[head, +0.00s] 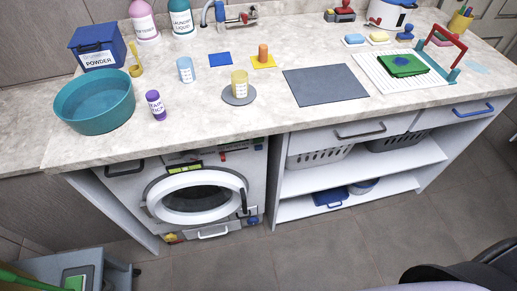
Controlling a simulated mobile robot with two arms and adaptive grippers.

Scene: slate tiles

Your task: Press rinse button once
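The white washing machine (150,182) stands under the counter at the left, its round door (197,217) facing me and looking shut. Its control panel runs along the top, just below the counter edge. On it are a lit yellow-green display (183,168), a small red part (222,156) and a small green part (258,146). The labels are too small to read, so I cannot tell which part is the rinse button. Neither of my grippers is in view.
The counter overhangs the panel. Open shelves (360,165) stand right of the machine. A grey cart (75,266) is at lower left; a dark object (485,272) is at lower right. The floor between is clear.

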